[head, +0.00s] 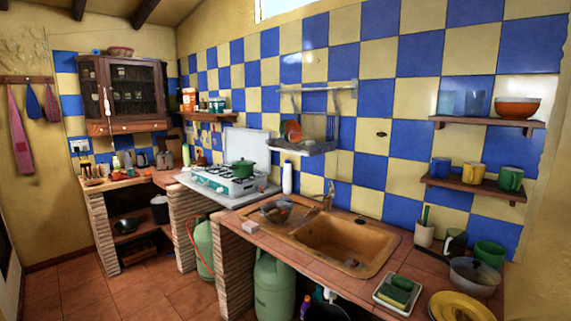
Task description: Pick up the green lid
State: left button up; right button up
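A green pot (243,170) stands on the stove at the back, left of the sink. A green lid (242,162) appears to sit on top of it; it is small at this distance. Neither of my grippers is in the head view, so I cannot see their state.
The white stove (226,187) is on a brick counter. A brown sink (345,245) lies to its right. Open tiled floor (150,290) is at lower left.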

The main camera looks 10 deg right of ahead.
aim_at(240, 162)
jog(key=i+j+u, duration=0.4)
jog(key=i, duration=0.5)
jog(key=i+u, duration=0.4)
jog(key=i, duration=0.5)
jog(key=i+z, duration=0.1)
jog(key=i, duration=0.4)
jog(key=i+j+z, duration=0.1)
jog(key=i, duration=0.4)
jog(key=i+j+z, duration=0.1)
jog(key=i, duration=0.35)
jog(key=i+j+z, duration=0.1)
jog(key=i, duration=0.4)
jog(key=i+j+z, duration=0.2)
jog(key=i+z, duration=0.2)
jog(key=i+j+z, duration=0.6)
jog(key=z, duration=0.2)
jog(key=i+j+z, duration=0.2)
jog(key=j+z, duration=0.2)
jog(key=j, duration=0.15)
